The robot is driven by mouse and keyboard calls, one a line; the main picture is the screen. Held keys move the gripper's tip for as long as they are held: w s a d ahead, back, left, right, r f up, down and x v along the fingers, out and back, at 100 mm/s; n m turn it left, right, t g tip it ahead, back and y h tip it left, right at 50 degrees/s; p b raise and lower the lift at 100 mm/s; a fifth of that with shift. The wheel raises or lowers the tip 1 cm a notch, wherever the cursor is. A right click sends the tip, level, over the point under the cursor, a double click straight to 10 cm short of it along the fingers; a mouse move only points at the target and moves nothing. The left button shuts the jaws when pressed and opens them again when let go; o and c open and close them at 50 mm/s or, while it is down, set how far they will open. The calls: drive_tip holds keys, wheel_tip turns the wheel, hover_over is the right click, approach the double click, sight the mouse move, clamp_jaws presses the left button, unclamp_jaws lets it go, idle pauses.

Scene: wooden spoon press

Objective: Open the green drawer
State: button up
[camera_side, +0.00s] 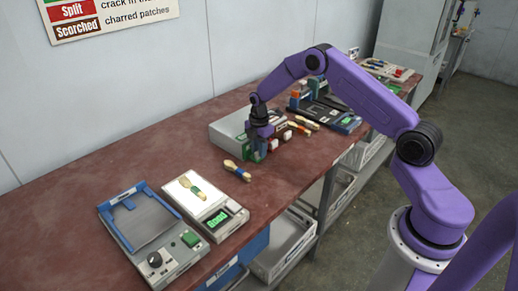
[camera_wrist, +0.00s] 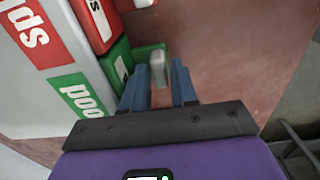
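The green drawer (camera_wrist: 116,66) is at the front of a pale cabinet (camera_side: 226,133), below a green label reading "Good" (camera_wrist: 78,95) in the wrist view. A pale grey handle (camera_wrist: 158,68) stands out beside a green part of the drawer. My gripper (camera_wrist: 160,68) is at the handle, its two blue fingers apart with the handle between their tips. A gap shows beside the handle; I cannot tell whether either finger touches it. In the side view, my gripper (camera_side: 259,150) is low at the cabinet's front and hides much of the drawer.
A red drawer (camera_wrist: 94,20) sits beside the green one. A wooden spoon (camera_side: 237,171) lies on the red-brown table (camera_side: 130,160) in front of the cabinet. A scale with a spoon (camera_side: 205,205) and a grey device (camera_side: 150,235) stand nearer the camera.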

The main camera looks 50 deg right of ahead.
clamp_jaws()
drive_tip(key=shift+s, duration=0.15)
drive_tip(key=s, duration=1.5)
drive_tip(key=shift+s, duration=0.25)
unclamp_jaws()
wheel_tip(320, 180, up, 18)
drive_tip(key=shift+f, duration=0.25)
